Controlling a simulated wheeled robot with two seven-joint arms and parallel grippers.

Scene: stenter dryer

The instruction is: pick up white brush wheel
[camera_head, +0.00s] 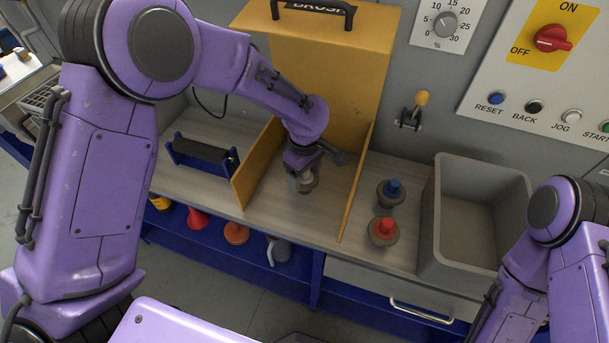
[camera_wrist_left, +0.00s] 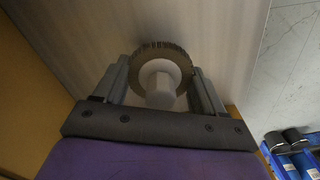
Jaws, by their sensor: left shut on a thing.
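The white brush wheel (camera_wrist_left: 160,84) has a white hub and a dark bristle ring. In the left wrist view it sits between the two fingers of my left gripper (camera_wrist_left: 162,92), which is shut on it. In the head view my left gripper (camera_head: 305,172) reaches down inside the open yellow box, and the brush wheel (camera_head: 306,183) shows partly below it at the worktop. I cannot tell whether the wheel touches the worktop. My right arm is at the right edge of the head view, and its gripper is out of view.
Yellow box walls (camera_head: 356,180) stand on both sides of my left gripper. A blue-hubbed wheel (camera_head: 391,192) and a red-hubbed wheel (camera_head: 383,231) lie right of the box. A grey bin (camera_head: 458,263) stands farther right, and a blue holder (camera_head: 203,158) stands left.

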